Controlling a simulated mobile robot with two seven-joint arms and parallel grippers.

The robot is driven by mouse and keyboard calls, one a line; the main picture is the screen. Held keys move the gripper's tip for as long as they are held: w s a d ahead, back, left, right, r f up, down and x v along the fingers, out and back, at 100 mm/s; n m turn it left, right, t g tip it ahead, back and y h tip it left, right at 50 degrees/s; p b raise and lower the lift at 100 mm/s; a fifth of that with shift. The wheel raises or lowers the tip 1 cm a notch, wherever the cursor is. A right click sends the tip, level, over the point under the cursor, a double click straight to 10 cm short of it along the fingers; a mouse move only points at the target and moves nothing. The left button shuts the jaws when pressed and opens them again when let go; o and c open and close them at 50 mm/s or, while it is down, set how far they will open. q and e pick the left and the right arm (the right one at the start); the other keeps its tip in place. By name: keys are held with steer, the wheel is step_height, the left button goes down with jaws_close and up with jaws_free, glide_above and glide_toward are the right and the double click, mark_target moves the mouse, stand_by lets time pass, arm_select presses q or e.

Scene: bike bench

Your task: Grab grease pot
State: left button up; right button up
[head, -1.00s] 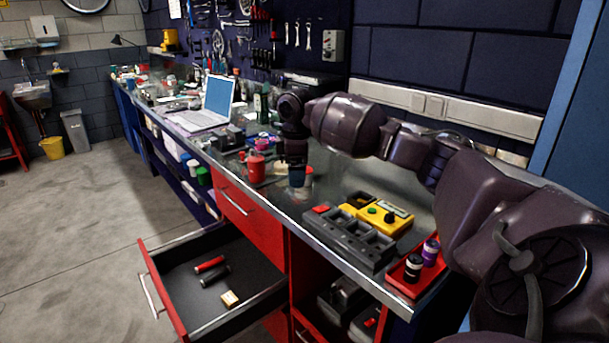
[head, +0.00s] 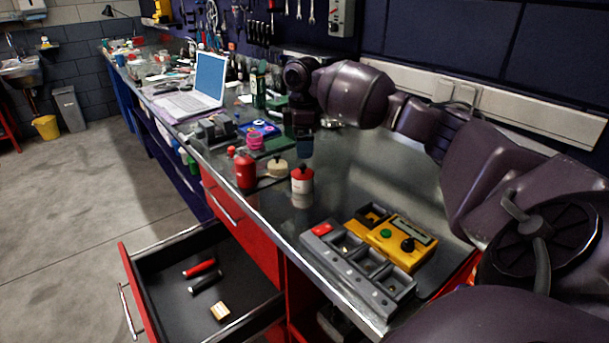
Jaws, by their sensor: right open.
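A small pale pot with a red lid (head: 302,185), which looks like the grease pot, stands upright near the front edge of the metal bench (head: 330,160). My right gripper (head: 305,155) points down just above and behind this pot in the picture. It is open, and nothing shows between its fingers; a gap separates it from the pot. I cannot tell how far behind the pot the fingers are. My left gripper is not in view.
A red canister (head: 245,170) and a cream-lidded tin (head: 277,167) stand left of the pot. A grey compartment tray (head: 355,270) and a yellow device (head: 398,240) lie nearer. An open drawer (head: 165,265) sticks out below. A laptop (head: 200,95) stands further back.

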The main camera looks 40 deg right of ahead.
mark_target(302, 169)
steer(key=shift+w+d+f, duration=0.15)
steer(key=shift+w+d, duration=0.05)
step_height(302, 169, down, 5)
steer(key=shift+f+b, duration=0.1)
steer(key=shift+b, duration=0.3)
steer(key=shift+a+f+b, duration=0.1)
steer(key=shift+f+b, duration=0.35)
steer(key=shift+f, duration=2.2)
steer(key=shift+c, duration=0.4)
steer(key=c, duration=1)
